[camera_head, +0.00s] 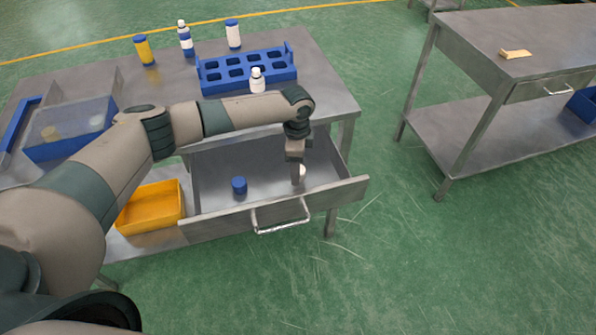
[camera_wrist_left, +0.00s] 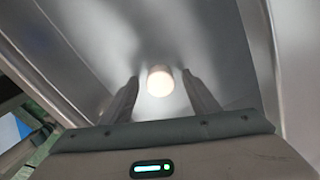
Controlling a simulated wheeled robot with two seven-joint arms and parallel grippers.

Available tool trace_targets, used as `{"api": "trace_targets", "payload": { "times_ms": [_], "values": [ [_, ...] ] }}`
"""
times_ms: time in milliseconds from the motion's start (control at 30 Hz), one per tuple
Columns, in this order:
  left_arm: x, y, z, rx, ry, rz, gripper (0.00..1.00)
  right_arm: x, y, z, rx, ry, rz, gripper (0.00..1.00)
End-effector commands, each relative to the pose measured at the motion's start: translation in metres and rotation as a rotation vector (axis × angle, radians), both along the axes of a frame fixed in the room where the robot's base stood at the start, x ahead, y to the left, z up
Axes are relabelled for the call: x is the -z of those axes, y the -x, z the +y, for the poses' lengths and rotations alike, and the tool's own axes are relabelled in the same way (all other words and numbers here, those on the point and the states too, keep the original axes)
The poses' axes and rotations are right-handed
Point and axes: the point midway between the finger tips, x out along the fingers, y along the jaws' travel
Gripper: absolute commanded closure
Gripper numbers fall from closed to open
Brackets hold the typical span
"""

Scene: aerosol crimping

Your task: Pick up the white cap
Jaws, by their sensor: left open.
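The white cap (camera_head: 302,171) is in the open drawer (camera_head: 215,172), towards its right side, partly hidden behind my left gripper (camera_head: 297,180) in the head view. In the left wrist view the white cap (camera_wrist_left: 160,82) shows between the two open fingers of my left gripper (camera_wrist_left: 163,92), with gaps on both sides. The fingers point down into the drawer. Whether they touch the drawer floor I cannot tell. A blue cap (camera_head: 239,185) sits in the drawer, left of the gripper. My right gripper is not in view.
The drawer front with its handle (camera_head: 282,217) stands nearest. On the table are a blue rack (camera_head: 232,86), a white bottle (camera_head: 257,82), several bottles behind, and a blue bin (camera_head: 62,148). A yellow bin (camera_head: 150,210) is left of the drawer. Another table (camera_head: 520,40) stands right.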

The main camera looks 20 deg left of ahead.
Motion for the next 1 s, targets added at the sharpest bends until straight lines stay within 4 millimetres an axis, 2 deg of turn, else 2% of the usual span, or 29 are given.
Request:
{"api": "trace_targets", "payload": {
  "times_ms": [200,367,400,800,1000],
  "values": [
    [0.000,0.000,0.000,0.000,0.000,0.000,0.45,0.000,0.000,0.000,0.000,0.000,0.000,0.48],
    [0.000,0.000,0.000,0.000,0.000,0.000,0.83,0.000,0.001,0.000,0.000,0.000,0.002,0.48],
    [0.000,0.000,0.000,0.000,0.000,0.000,0.87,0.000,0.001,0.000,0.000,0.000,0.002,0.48],
    [-0.002,0.000,0.000,0.000,0.000,0.000,0.88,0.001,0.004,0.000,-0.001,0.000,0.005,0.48],
    [-0.016,-0.001,0.001,0.001,0.000,-0.003,0.88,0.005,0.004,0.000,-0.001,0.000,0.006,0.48]
  ]
}}
